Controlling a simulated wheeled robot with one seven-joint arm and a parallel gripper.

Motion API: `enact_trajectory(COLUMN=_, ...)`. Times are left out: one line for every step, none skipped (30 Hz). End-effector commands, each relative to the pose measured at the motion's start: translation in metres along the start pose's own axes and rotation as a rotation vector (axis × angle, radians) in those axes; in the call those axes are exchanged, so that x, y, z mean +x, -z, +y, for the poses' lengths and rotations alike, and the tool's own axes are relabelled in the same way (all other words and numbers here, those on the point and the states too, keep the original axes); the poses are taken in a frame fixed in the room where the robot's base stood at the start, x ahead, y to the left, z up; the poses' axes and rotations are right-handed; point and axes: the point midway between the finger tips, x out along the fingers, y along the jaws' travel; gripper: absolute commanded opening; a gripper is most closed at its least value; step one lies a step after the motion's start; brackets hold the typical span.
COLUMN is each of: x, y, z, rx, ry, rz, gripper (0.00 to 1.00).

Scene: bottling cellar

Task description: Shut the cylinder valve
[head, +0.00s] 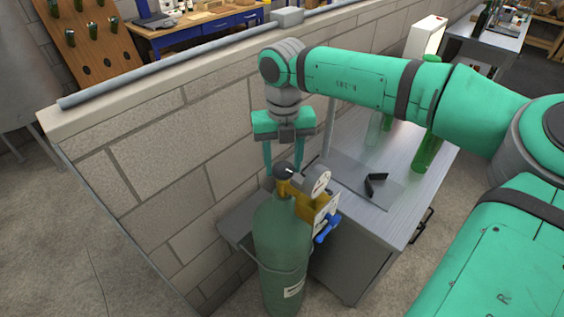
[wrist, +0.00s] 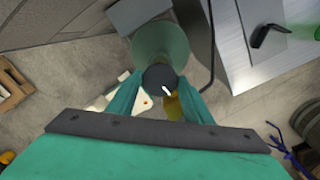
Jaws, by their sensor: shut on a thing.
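The green gas cylinder (head: 281,245) stands upright by the block wall, and its shoulder shows in the wrist view (wrist: 160,38). Its brass valve body (head: 302,204) carries a round gauge (head: 316,181) and a blue lever (head: 327,228). The dark round valve handwheel (head: 284,170) is on top, and in the wrist view the handwheel (wrist: 160,79) has a white mark. My gripper (head: 285,172) points straight down over the cylinder. In the wrist view my gripper (wrist: 160,84) has its two fingers against opposite sides of the handwheel, shut on it. The fingers partly hide the brass body.
A metal cabinet (head: 400,215) stands right of the cylinder, with a black angled object (head: 375,184) and green bottles (head: 427,152) on top. The block wall (head: 150,165) runs close behind and left. Open floor (head: 85,250) lies at the left.

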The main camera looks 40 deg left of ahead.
Motion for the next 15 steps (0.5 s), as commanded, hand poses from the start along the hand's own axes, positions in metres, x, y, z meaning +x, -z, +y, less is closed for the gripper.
enact_trajectory(x=-0.0010, y=-0.0011, z=-0.0009, rx=0.026, ry=0.003, rz=-0.003, gripper=0.23)
enact_trajectory(x=-0.0008, y=-0.0011, z=-0.0008, rx=0.040, ry=0.003, rz=-0.003, gripper=0.23)
enact_trajectory(x=-0.0007, y=-0.0011, z=-0.0006, rx=0.058, ry=0.004, rz=-0.002, gripper=0.23)
enact_trajectory(x=-0.0007, y=-0.0011, z=-0.0004, rx=0.069, ry=0.004, rz=-0.002, gripper=0.23)
enact_trajectory(x=-0.0006, y=-0.0011, z=-0.0002, rx=0.081, ry=0.004, rz=-0.001, gripper=0.23)
enact_trajectory(x=-0.0006, y=-0.0011, z=0.0002, rx=0.093, ry=0.005, rz=-0.001, gripper=0.23)
enact_trajectory(x=-0.0006, y=-0.0011, z=0.0004, rx=0.101, ry=0.005, rz=-0.001, gripper=0.23)
enact_trajectory(x=-0.0007, y=-0.0011, z=0.0007, rx=0.109, ry=0.005, rz=-0.001, gripper=0.23)
enact_trajectory(x=-0.0007, y=-0.0011, z=0.0010, rx=0.117, ry=0.005, rz=0.000, gripper=0.23)
enact_trajectory(x=-0.0007, y=-0.0011, z=0.0012, rx=0.122, ry=0.005, rz=0.000, gripper=0.23)
enact_trajectory(x=-0.0007, y=-0.0010, z=0.0014, rx=0.126, ry=0.005, rz=0.000, gripper=0.23)
enact_trajectory(x=-0.0007, y=-0.0010, z=0.0017, rx=0.131, ry=0.005, rz=0.000, gripper=0.23)
enact_trajectory(x=-0.0007, y=-0.0010, z=0.0019, rx=0.134, ry=0.005, rz=0.000, gripper=0.23)
enact_trajectory(x=-0.0007, y=-0.0010, z=0.0020, rx=0.137, ry=0.005, rz=0.001, gripper=0.23)
enact_trajectory(x=-0.0007, y=-0.0009, z=0.0022, rx=0.139, ry=0.005, rz=0.001, gripper=0.23)
